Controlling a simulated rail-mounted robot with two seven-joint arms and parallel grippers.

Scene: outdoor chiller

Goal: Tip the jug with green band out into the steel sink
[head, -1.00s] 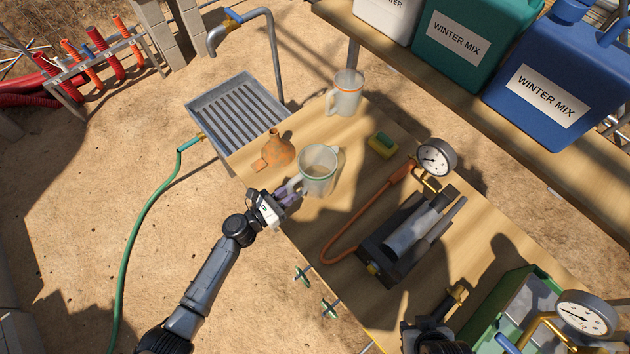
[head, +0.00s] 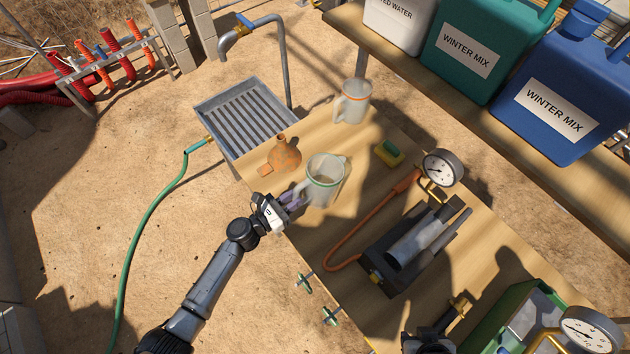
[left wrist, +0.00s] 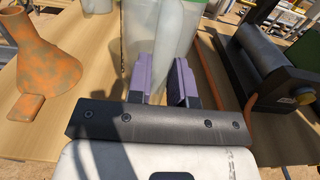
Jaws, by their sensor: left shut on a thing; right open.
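The jug with green band (head: 323,186) is a see-through pitcher, upright at the near left part of the wooden table. My left gripper (head: 293,199) is shut on its handle; in the left wrist view the purple fingers (left wrist: 165,82) stand on either side of the pale handle. I cannot tell whether the jug's base touches the table. The steel sink (head: 205,112), a slatted grey basin, lies past the table's far left end, below a tap. My right gripper (head: 430,340) shows only partly as a dark shape at the bottom edge, open.
An orange-stained flask (head: 285,157) stands between the jug and sink. A jug with orange band (head: 352,105) and a yellow-green sponge (head: 388,153) are behind. A gauge (head: 442,168) with orange hose and a dark pump (head: 412,250) lie to the right. Winter mix canisters (head: 465,45) stand on the shelf.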

